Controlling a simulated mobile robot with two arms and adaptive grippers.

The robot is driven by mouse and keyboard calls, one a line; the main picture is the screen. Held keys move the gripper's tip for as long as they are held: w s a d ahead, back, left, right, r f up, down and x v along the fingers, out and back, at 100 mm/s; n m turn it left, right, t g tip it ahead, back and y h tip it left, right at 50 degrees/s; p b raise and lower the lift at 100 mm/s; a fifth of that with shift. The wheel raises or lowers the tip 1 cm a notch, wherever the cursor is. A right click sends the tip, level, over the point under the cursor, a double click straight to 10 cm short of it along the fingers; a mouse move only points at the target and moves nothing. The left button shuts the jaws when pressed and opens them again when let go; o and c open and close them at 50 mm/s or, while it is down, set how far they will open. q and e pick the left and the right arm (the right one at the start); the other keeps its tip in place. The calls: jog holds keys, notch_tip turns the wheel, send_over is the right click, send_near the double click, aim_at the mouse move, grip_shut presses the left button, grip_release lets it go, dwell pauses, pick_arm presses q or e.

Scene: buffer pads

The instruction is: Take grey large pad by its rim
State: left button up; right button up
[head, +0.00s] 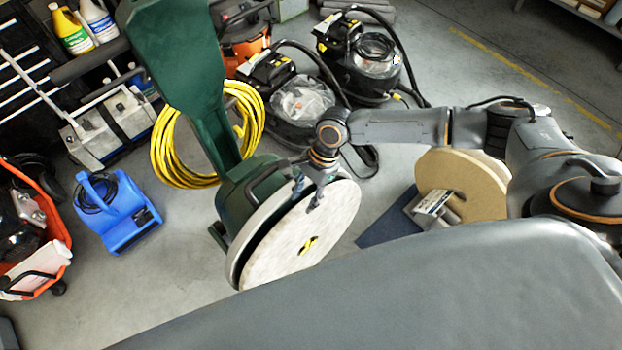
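One finger shows over the front face, the other by the gap. Whether they press on the pad cannot be told. My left gripper is not in view.
A tan round pad (465,182) stands on edge at the right beside a metal bracket (432,208) and a dark blue plate. A yellow hose coil, a blue blower (117,215) and black vacuums (365,60) stand around the machine. Grey floor is clear at lower left.

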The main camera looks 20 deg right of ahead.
aim_at(303, 211)
jog(key=x, duration=0.5)
jog(key=shift+a+f, duration=0.1)
jog(key=shift+f, duration=0.2)
jog(key=shift+c, duration=0.4)
grip_shut()
jog(key=shift+s+r+p, duration=0.25)
jog(key=shift+s+p, duration=0.2)
jog(key=shift+p, duration=0.45)
jog(key=shift+s+d+r+p, duration=0.1)
jog(key=shift+s+d+p, duration=0.15)
jog(key=shift+s+p, duration=0.25)
jog(key=shift+s+d+r+p, duration=0.1)
jog(key=shift+s+d+p, duration=0.15)
jog(key=shift+s+p, duration=0.25)
jog(key=s+p, duration=0.2)
jog(key=s+d+p, duration=0.1)
jog(key=s, duration=0.1)
jog(key=shift+d+r+p, duration=0.1)
jog(key=shift+d+p, duration=0.15)
jog(key=shift+p, duration=0.15)
